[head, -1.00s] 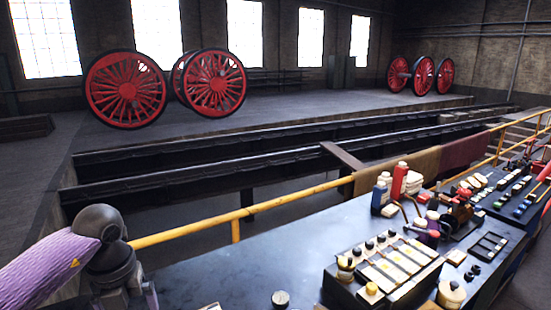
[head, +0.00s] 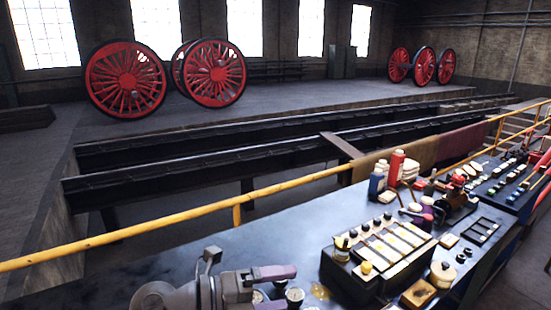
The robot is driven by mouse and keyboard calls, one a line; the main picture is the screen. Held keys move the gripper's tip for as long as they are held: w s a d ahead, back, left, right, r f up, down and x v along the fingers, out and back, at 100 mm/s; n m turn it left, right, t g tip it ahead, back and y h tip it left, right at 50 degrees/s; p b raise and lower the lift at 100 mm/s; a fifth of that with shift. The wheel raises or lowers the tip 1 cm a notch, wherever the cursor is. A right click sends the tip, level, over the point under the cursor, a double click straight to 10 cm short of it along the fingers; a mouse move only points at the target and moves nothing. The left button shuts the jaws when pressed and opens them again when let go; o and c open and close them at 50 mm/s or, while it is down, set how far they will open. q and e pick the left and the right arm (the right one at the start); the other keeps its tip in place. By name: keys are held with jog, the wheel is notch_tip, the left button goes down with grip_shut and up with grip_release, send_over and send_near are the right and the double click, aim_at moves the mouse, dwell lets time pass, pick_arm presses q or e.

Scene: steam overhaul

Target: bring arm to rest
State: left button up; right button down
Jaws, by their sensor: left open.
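My left gripper (head: 288,287) is low in the head view, over the near left part of the dark workbench (head: 215,250). Its two purple-grey fingers point right and stand apart. A small cup-like pot (head: 295,297) shows at the fingertips, and another small round item (head: 259,296) shows between the fingers. I cannot tell whether the fingers touch either. The picture's lower edge cuts off part of the gripper. My right gripper is not in view.
A black box with pale blocks (head: 380,245) stands right of the gripper. Bottles, including a red one (head: 396,168), stand behind it. A yellow rail (head: 190,216) runs along the bench's far side, with a pit beyond. Red wheels (head: 215,74) stand farther back. The bench's left part looks clear.

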pick_arm(q)
jog(key=w+a+r+n+t+y, duration=0.1)
jog(key=a+r+n+t+y, duration=0.35)
jog(key=n+t, duration=1.05)
jog(key=s+a+f+n+g+y, duration=0.35)
jog(key=a+f+n+y, duration=0.55)
jog(key=f+n+y, duration=0.3)
jog(key=s+a+f+n+g, duration=0.1)
jog(key=s+f+n+g, duration=0.1)
jog(key=s+f+g, duration=0.5)
jog(key=s+a+f+n+g, duration=0.1)
jog(key=s+f+n+g, duration=0.2)
jog(key=s, duration=0.5)
jog(key=s+f+g+b, duration=0.2)
jog(key=f+b, duration=0.4)
jog(key=f, duration=0.9)
jog(key=s+f+g+b, duration=0.25)
jog(key=f+b, duration=0.35)
jog(key=f, duration=0.9)
jog(key=s+a+f+b, duration=0.1)
jog(key=s+f+b, duration=0.4)
jog(key=f, duration=0.6)
jog(key=s+a+f+m+g+b, duration=0.1)
jog(key=s+f+b, duration=0.4)
jog(key=s+f, duration=0.4)
jog(key=shift+s+a+f+h, duration=0.25)
jog(key=shift+a+f+h, duration=0.1)
jog(key=shift+f, duration=0.5)
